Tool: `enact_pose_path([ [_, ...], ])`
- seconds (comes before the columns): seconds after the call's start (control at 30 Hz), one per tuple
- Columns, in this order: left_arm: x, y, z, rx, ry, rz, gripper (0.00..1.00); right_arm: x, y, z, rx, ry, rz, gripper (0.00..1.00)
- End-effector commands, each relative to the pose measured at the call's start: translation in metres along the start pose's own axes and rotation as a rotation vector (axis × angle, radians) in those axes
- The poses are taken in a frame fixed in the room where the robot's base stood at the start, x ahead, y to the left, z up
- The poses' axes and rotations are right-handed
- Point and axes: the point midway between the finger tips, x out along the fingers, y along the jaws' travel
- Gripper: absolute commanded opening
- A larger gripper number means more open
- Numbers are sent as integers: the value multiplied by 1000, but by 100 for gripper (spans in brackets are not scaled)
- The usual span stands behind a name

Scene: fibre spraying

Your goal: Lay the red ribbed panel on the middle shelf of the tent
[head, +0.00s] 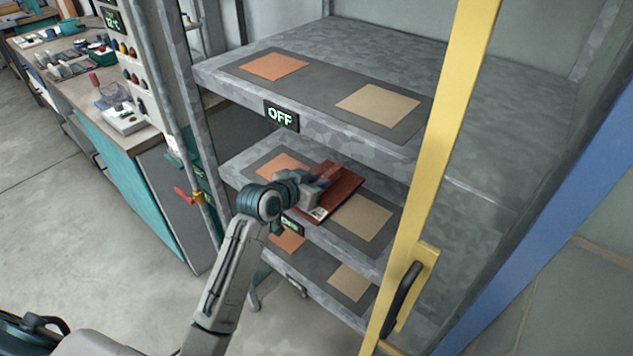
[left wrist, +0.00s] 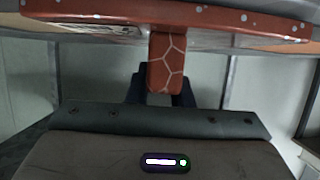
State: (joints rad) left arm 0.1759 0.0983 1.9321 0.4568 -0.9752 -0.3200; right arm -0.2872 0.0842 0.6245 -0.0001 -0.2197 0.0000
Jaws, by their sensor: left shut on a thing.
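The red ribbed panel (head: 345,193) is over the middle shelf (head: 365,262) of the tent in the head view, between an orange patch (head: 280,165) and a tan patch (head: 361,219). Whether it touches the shelf I cannot tell. My left gripper (head: 321,181) is shut on the panel's rib and hides part of it. In the left wrist view the rib (left wrist: 167,62) is between the dark fingers (left wrist: 162,85), with the panel (left wrist: 215,20) across the top. My right gripper is not in view.
The upper shelf (head: 225,78) with an OFF sign (head: 281,117) is above, and a lower shelf (head: 322,292) is below. A yellow post (head: 447,130) with a black handle (head: 403,297) stands at the right front. A cluttered bench (head: 75,70) is at the left.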

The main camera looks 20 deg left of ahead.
Motion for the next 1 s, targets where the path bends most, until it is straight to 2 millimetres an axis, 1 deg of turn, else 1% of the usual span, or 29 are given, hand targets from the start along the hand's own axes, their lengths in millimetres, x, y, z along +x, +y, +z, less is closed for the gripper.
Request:
enact_pose_path([
  [0.1, 1, 0, 1, 0, 5, 0, 0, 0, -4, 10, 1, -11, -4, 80],
  [0.13, 1, 0, 2, 0, 1, 0, 26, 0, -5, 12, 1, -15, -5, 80],
  [0.2, 1, 0, 2, 0, 1, 0, 39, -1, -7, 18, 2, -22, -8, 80],
  [0.23, 1, 0, 2, 0, 1, 0, 42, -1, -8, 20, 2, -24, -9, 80],
  [0.33, 1, 0, 2, 0, 1, 0, 42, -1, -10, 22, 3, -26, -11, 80],
  [0.53, 0, 0, -1, 0, 2, 0, 42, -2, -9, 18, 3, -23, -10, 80],
  [0.63, -7, -1, 0, 1, 3, -1, 42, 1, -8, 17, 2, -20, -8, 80],
  [0.77, -29, -1, 1, 4, 2, -2, 42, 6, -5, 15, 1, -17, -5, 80],
  [1.0, -83, -1, 1, 6, 1, -2, 42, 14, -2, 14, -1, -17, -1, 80],
])
